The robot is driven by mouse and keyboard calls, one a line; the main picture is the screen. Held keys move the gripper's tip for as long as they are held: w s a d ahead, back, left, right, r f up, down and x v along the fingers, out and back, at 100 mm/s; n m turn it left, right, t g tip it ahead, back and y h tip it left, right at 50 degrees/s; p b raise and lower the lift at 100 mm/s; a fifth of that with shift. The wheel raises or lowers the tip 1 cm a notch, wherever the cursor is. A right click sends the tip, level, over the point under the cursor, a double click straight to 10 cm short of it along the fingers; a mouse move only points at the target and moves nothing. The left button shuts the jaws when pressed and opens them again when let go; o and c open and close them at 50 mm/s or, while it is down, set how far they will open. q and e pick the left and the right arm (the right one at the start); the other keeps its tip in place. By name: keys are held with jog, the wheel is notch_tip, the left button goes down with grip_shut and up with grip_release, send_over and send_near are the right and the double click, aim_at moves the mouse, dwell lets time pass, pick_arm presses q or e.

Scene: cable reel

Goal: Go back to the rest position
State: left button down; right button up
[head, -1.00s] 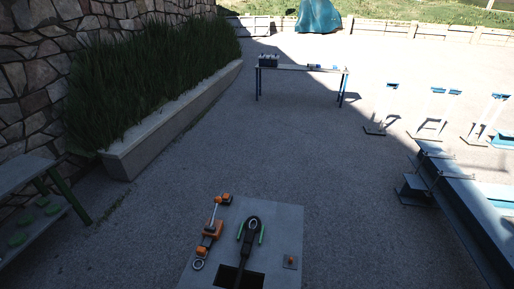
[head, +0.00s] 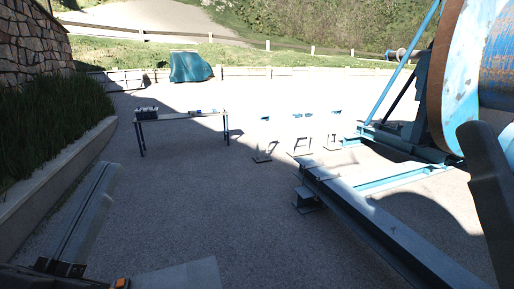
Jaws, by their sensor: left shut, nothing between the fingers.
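My left gripper (head: 106,170) reaches up from the bottom left corner in the head view. Its two long grey fingers lie side by side, shut and empty. It is held in the air in front of the planter and gravel and touches nothing that I can see. A dark, near shape (head: 490,185) fills the lower right edge; I cannot tell exactly what part it is. I do not make out my right gripper.
A grey plate (head: 190,275) with an orange item (head: 122,283) shows at the bottom edge. A table (head: 180,115) stands at back left, a planter (head: 60,160) at left. Blue steel beams (head: 370,225) and a large blue reel (head: 465,75) stand at right.

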pick_arm(q)
jog(key=s+r+n+t+p, duration=0.1)
jog(key=s+r+p, duration=0.1)
jog(key=r+p, duration=0.6)
jog(key=s+r+n+t+p, duration=0.1)
jog(key=s+r+p, duration=0.2)
jog(key=r+p, duration=0.6)
notch_tip(320, 180, up, 7)
jog(key=shift+s+a+f+t+y+p, duration=0.1)
jog(key=shift+s+a+t+y+p, duration=0.2)
